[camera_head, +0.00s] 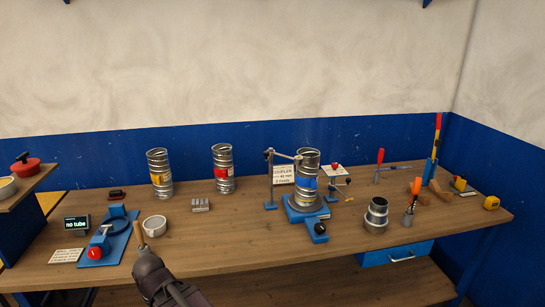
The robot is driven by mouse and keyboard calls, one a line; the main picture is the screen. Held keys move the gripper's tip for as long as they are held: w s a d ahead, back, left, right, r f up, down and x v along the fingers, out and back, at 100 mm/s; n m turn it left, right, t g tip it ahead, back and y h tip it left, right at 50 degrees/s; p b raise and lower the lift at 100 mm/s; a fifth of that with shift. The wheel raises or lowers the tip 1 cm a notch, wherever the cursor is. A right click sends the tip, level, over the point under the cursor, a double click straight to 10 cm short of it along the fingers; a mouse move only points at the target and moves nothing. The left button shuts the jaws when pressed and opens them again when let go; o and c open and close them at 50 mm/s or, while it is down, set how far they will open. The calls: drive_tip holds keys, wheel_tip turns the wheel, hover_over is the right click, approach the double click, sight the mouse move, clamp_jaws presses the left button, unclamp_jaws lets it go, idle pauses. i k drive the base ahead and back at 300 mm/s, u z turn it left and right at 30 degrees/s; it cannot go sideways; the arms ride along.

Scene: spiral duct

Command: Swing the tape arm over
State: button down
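A grey post (269,180) stands at the middle of the bench. A thin grey arm (284,155) reaches right from its top to the upper rim of a spiral duct tube (309,163); whether they touch is unclear. I take this for the tape arm. The tube has a blue label and stands upright on a blue-based turntable (306,214). My gripper (141,240) is at lower left, beside a grey cup and well away from the tape arm. A thin brownish piece shows at its tip; I cannot tell whether this is a finger or something held.
Two upright ducts, yellow-labelled (160,173) and red-labelled (223,168), stand at the back. A blue fixture (110,236) and "no tube" display (76,224) are left. A metal coupler (376,215) and screwdrivers are right. Bench (245,245) front centre is clear.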

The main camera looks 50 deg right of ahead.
sight(298, 159)
drive_tip(key=u, duration=0.45)
drive_tip(key=k, duration=0.5)
drive_tip(key=z, duration=2.1)
drive_tip(key=i, duration=1)
drive_tip(key=z, duration=0.05)
